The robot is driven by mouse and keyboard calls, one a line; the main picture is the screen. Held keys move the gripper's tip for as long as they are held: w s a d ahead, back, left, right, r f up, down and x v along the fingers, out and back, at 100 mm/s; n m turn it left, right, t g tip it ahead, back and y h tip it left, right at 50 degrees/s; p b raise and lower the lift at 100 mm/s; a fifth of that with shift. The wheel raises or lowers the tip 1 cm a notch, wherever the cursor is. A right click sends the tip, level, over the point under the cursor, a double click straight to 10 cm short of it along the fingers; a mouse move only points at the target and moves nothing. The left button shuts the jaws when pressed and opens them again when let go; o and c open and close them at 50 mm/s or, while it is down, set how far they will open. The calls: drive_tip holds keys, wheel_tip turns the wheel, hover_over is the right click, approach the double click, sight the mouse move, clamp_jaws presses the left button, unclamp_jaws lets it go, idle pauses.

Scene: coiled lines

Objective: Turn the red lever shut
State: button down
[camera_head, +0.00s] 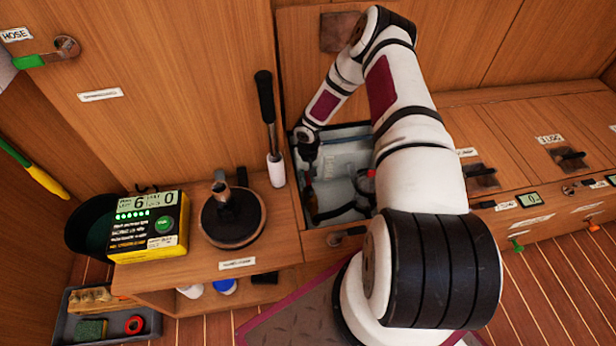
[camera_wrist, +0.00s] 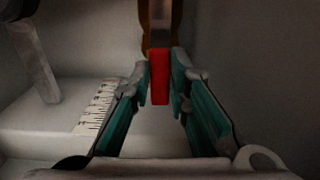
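The red lever (camera_wrist: 159,78) shows in the wrist view, pointing toward the camera. Behind and above it are a grey metal part and a brown fitting (camera_wrist: 150,42). My gripper (camera_wrist: 161,82) has its two teal-padded fingers apart, one on each side of the lever, with a narrow gap visible at the right. Whether the left finger touches the lever is unclear. In the head view my gripper (camera_head: 309,172) reaches down into an open bin (camera_head: 342,131) in the bench. The lever is hard to make out there.
The bin's pale walls stand close around my gripper. A ruled scale (camera_wrist: 97,104) lies at the left in the wrist view. A black-handled tool (camera_head: 266,105), a round black-topped stand (camera_head: 233,218) and a yellow meter (camera_head: 148,228) stand left of the bin.

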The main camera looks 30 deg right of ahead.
idle(0.3)
drive_tip(key=s+d+m, duration=0.3)
drive_tip(key=s+m, duration=0.3)
drive_tip(key=m, duration=1.2)
drive_tip(key=shift+s, duration=0.4)
idle(0.3)
drive_tip(key=c, duration=1.5)
unclamp_jaws()
drive_tip(key=shift+a, duration=0.1)
drive_tip(key=shift+r, duration=0.1)
wheel_tip(320, 180, up, 12)
drive_tip(key=shift+f, duration=0.1)
